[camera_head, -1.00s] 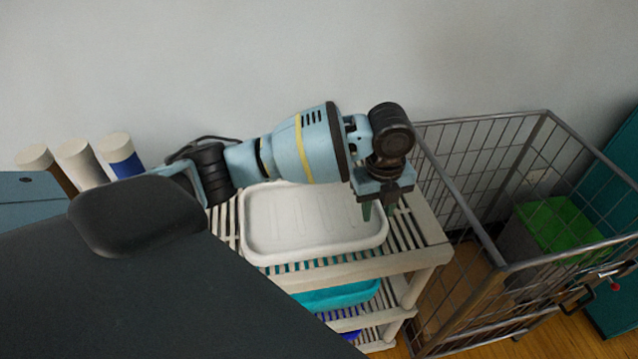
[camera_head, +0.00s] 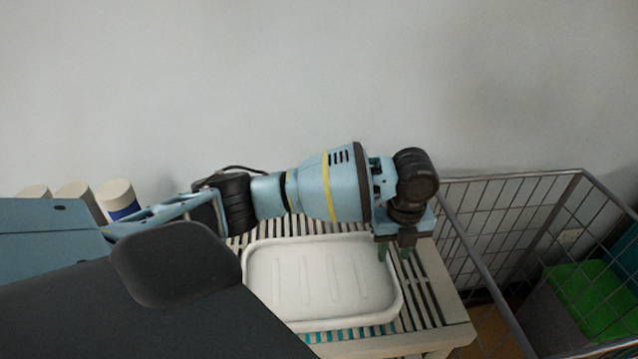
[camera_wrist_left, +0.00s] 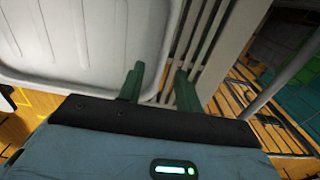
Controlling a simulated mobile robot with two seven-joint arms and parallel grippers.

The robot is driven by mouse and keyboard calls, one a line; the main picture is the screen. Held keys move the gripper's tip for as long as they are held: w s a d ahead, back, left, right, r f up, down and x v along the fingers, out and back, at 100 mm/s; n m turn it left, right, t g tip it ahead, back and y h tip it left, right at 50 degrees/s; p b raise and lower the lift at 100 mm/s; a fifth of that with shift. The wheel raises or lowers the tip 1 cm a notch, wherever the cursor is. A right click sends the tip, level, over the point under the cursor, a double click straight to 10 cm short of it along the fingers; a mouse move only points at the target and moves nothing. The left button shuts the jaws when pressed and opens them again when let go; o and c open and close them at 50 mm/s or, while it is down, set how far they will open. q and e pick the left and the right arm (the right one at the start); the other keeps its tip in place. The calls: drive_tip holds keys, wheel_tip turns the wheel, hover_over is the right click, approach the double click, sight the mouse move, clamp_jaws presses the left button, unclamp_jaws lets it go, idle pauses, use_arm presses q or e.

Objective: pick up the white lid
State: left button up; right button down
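The white lid (camera_head: 320,280) is a shallow ribbed tray shape with a raised rim, lying flat on the slatted top of a cream rack. My left gripper (camera_head: 393,254) points down at the lid's far right corner, its green fingers apart. In the left wrist view, the lid (camera_wrist_left: 80,40) fills the upper left. There the left gripper (camera_wrist_left: 160,72) is open, with one finger over the lid side and the other over the slats, the rim showing between them. I cannot tell whether the fingers touch it. My right gripper is not in view.
The cream slatted rack (camera_head: 440,290) has bare slats right of the lid. A wire cage (camera_head: 530,210) stands close on the right, with a green-topped bin (camera_head: 592,300) in it. White cylinders (camera_head: 117,197) stand at the left. A grey wall is behind.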

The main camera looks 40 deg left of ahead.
sight(391, 266)
use_arm(q)
drive_tip(key=shift+w+f, duration=0.2)
drive_tip(key=shift+f, duration=1.05)
drive_tip(key=shift+w+f, duration=0.15)
drive_tip(key=shift+f, duration=1.1)
clamp_jaws()
